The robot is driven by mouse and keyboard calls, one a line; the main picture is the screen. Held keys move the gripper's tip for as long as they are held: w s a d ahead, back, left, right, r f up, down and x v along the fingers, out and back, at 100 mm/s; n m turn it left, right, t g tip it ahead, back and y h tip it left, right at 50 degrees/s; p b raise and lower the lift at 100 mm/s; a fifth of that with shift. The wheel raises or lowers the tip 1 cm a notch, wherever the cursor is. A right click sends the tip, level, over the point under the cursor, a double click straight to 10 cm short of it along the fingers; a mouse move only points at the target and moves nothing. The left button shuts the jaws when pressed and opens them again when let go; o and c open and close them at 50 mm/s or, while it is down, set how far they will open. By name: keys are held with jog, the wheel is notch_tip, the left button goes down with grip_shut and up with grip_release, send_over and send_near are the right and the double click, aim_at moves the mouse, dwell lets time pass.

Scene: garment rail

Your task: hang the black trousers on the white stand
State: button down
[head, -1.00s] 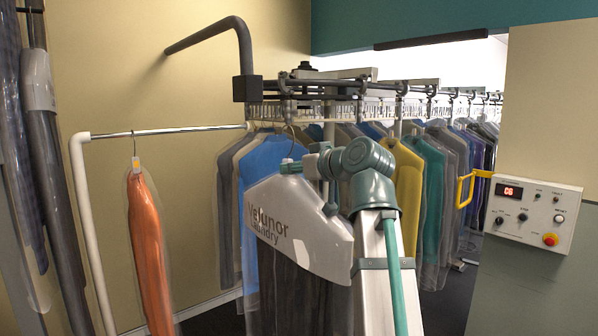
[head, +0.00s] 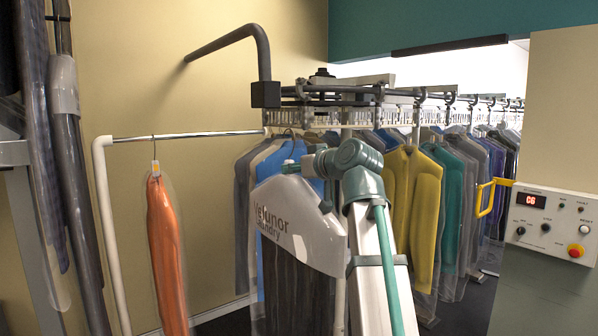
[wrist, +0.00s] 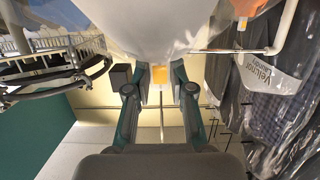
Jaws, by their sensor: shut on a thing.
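The black trousers (head: 293,285) hang in a clear bag under a white cover printed with laundry lettering. My gripper (head: 290,165) is shut at the top of their hanger. In the wrist view my gripper's fingers (wrist: 160,78) close around an orange-yellow tag, and the white cover (wrist: 160,25) fills the top. The white stand (head: 110,230) is to the left, with a chrome rail (head: 190,135) across its top; the held trousers are right of it and apart from it. The stand also shows at the upper right of the wrist view (wrist: 287,25).
An orange bagged garment (head: 165,245) hangs on the stand's rail. The rail right of it is clear. A crowded conveyor of bagged clothes (head: 415,195) stands behind my arm. Dark bagged garments (head: 75,200) hang at the far left. A control box (head: 553,222) is at right.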

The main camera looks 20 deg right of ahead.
jog(key=r+x, duration=0.2)
jog(key=x, duration=1)
jog(key=w+r+b+x, duration=0.1)
jog(key=r+x, duration=0.2)
jog(key=x, duration=0.9)
dwell(1.4)
jog(key=shift+a, duration=0.1)
jog(key=shift+w+r, duration=0.1)
jog(key=shift+w, duration=0.1)
dwell(0.3)
jog(key=shift+w+a+r+b, duration=0.15)
jog(key=shift+w+b, duration=0.05)
jog(key=shift+w, duration=0.4)
jog(key=shift+w+a+r+b, duration=0.15)
jog(key=shift+w+r+b, duration=0.05)
jog(key=shift+w, duration=0.4)
jog(key=shift+w+a+r+b, duration=0.15)
jog(key=shift+w+b, duration=0.05)
jog(key=shift+w, duration=0.35)
jog(key=shift+w, duration=0.15)
jog(key=shift+r+b+x, duration=0.25)
jog(key=shift+b+x, duration=0.05)
jog(key=shift+x, duration=0.85)
jog(key=shift+r+b+x, duration=0.2)
jog(key=shift+b+x, duration=0.1)
jog(key=shift+x, duration=0.85)
jog(key=shift+w, duration=0.1)
